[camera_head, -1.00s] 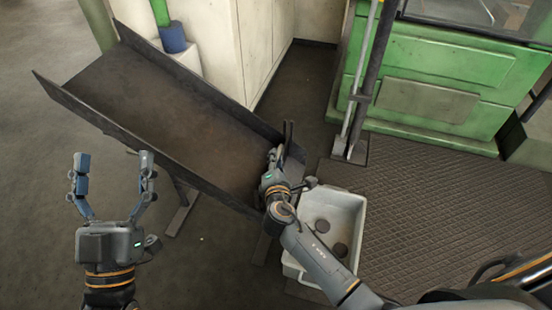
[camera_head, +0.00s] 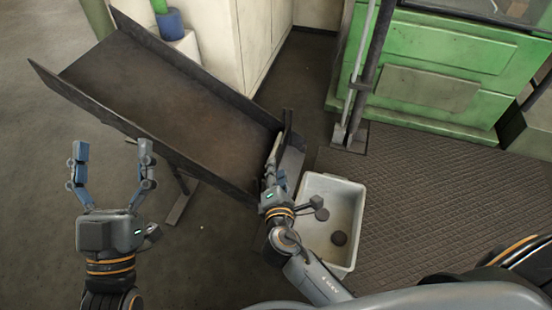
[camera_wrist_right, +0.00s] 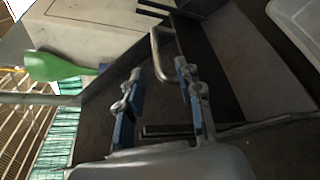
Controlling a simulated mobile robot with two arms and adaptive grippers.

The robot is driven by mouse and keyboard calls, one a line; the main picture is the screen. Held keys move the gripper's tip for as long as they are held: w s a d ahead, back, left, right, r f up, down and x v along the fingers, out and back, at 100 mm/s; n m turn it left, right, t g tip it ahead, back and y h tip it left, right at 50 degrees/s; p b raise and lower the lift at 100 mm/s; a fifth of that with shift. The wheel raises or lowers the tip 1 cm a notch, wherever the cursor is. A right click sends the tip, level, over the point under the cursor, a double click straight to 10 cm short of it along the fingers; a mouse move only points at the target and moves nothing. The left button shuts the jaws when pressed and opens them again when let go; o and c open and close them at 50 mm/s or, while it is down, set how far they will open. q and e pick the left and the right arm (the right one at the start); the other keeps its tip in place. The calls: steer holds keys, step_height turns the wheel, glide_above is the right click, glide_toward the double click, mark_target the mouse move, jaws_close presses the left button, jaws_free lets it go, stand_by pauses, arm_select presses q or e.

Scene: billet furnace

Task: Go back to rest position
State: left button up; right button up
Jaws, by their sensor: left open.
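My left gripper (camera_head: 113,150) is open and empty, held up over the bare floor at the left of the head view. My right gripper (camera_head: 273,163) is at the lower end of the dark sloping metal chute (camera_head: 165,100), partly hidden by its own wrist. In the right wrist view its two blue-padded fingers (camera_wrist_right: 160,92) stand apart with nothing gripped between them. A bent metal handle (camera_wrist_right: 159,50) lies just beyond the fingertips; I cannot tell whether they touch it.
A green machine (camera_head: 440,75) and an upright post (camera_head: 365,75) are behind. Clear floor (camera_head: 50,185) lies left; a ribbed floor plate (camera_head: 440,195) lies right.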

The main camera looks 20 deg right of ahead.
steer(key=shift+v, duration=1)
